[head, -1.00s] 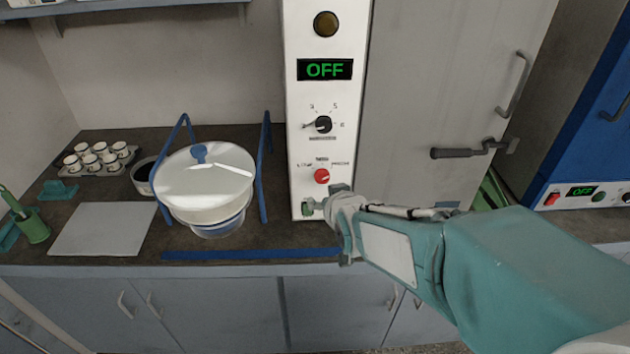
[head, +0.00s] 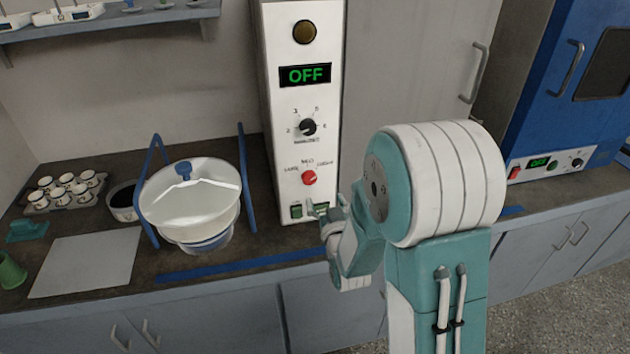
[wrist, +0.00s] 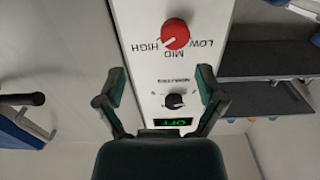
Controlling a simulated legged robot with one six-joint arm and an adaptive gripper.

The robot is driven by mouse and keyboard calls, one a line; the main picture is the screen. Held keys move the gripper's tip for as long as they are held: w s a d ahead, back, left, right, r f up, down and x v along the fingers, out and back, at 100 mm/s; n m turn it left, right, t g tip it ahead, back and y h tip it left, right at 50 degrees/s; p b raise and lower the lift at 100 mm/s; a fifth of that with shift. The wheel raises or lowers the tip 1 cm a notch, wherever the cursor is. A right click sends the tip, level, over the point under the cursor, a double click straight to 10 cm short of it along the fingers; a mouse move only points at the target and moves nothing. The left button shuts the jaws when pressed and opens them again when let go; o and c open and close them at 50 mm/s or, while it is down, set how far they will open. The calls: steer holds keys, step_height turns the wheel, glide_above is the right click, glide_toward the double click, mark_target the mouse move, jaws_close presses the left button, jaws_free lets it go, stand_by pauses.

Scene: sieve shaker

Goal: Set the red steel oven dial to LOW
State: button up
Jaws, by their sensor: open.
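The red dial (head: 309,177) is low on the white front panel of the oven, with LOW, MID and HIGH printed around it. In the wrist view, which is upside down, the red dial (wrist: 175,33) has a white pointer line that appears to lean toward HIGH. My gripper (head: 308,210) is just below the dial in the head view, partly hidden by my arm. In the wrist view my gripper (wrist: 162,84) is open, its fingers spread to either side of the panel. Nothing is between them, and they appear clear of the dial.
A black knob (head: 308,127) and a green OFF display (head: 305,75) are above the dial. A white lidded sieve bowl (head: 195,200) between blue posts stands left of the panel. A blue oven (head: 570,90) is at the right.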

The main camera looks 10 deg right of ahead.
mark_target(309, 181)
steer(key=w+a, duration=0.1)
steer(key=w, duration=0.1)
steer(key=w+a, duration=0.1)
steer(key=w, duration=0.1)
steer(key=w+a, duration=0.1)
steer(key=w, duration=0.2)
steer(key=shift+w+a, duration=0.1)
steer(key=shift+w+d, duration=0.2)
steer(key=shift+w, duration=0.1)
steer(key=shift+w+d, duration=0.15)
steer(key=shift+d, duration=0.7)
steer(key=shift+a, duration=0.15)
steer(key=c, duration=0.6)
steer(key=shift+a, duration=0.35)
steer(key=c, duration=0.6)
